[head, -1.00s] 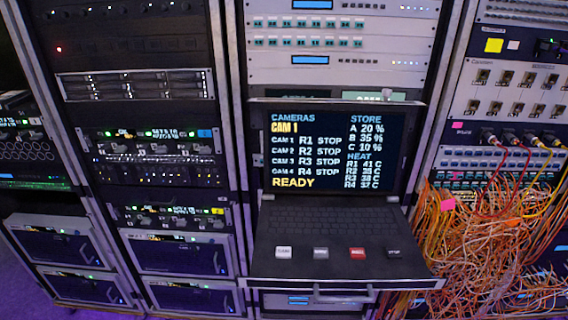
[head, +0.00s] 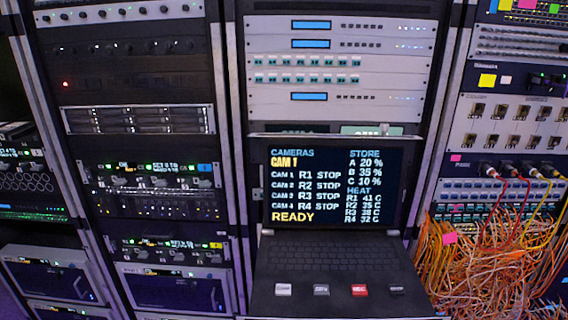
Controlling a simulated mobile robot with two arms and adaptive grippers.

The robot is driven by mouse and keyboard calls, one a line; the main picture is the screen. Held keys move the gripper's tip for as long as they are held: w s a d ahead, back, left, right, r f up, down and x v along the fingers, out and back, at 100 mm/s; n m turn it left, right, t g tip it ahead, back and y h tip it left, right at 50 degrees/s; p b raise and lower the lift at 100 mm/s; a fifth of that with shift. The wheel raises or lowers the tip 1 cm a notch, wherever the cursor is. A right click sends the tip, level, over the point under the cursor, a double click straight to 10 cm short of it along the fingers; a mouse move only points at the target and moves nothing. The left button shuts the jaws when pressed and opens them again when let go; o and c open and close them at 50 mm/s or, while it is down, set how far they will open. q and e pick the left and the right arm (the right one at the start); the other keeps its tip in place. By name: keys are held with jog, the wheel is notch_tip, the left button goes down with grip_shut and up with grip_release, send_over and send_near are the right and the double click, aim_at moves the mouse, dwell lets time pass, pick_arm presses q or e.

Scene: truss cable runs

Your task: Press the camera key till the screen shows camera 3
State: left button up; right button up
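The screen (head: 333,188) stands upright at the back of a pull-out console in the middle rack. It reads CAMERAS, with CAM 1 highlighted, cameras 1 to 4 listed as R1 to R4 STOP, and READY at the bottom. Below it is a dark keyboard (head: 325,255). A row of keys runs along its front: a white key (head: 283,289) whose label looks like CAM, a grey key (head: 321,290), a red key (head: 359,290) and a black key (head: 396,289). The smaller labels are blurred. Neither of my grippers is in view.
Racks of equipment (head: 138,105) fill the left side. A large tangle of orange cables (head: 480,265) hangs at the lower right, close beside the console. The space directly above the keys is clear.

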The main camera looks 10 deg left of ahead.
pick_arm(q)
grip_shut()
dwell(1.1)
